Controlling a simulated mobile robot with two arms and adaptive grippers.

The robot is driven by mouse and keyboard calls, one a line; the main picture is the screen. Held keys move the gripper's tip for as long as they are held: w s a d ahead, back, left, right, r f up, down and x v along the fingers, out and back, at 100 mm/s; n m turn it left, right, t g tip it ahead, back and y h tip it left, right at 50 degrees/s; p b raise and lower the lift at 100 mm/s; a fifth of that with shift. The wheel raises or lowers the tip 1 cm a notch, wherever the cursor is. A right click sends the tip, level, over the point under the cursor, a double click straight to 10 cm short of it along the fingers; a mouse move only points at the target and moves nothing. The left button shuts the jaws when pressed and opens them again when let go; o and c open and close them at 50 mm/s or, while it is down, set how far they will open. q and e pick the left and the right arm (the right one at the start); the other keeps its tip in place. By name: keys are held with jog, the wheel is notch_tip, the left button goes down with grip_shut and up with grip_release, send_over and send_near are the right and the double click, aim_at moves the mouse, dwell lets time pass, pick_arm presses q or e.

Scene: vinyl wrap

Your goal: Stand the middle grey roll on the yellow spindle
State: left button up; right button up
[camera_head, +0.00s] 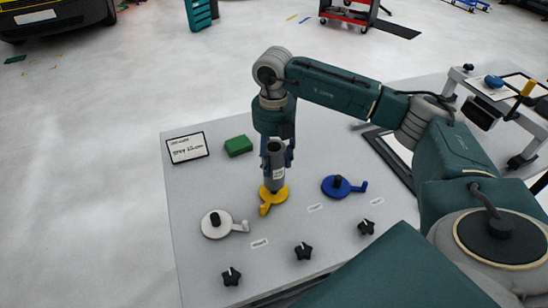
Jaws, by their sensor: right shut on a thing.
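My right gripper (277,144) reaches down from above the grey table and is shut on a grey roll (275,178), its fingers on either side of the roll's upper part. The roll is a dark grey upright cylinder with a small white label. Its lower end is over the round base of the yellow spindle (267,204). The spindle's post is not visible; I cannot tell whether the roll is around it or just above it, or whether it touches the base. My left gripper is not in view.
A white spindle (229,228) stands to the left and a blue spindle (348,188) to the right. A green block (238,146) and a written card (187,148) lie at the back left. Several black star knobs (303,251) line the front. Another table (470,100) stands at right.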

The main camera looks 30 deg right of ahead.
jog(key=shift+f+b, duration=1.1)
jog(key=shift+f, duration=0.55)
jog(key=o, duration=1.5)
jog(key=shift+c, duration=0.2)
notch_tip(320, 180, up, 12)
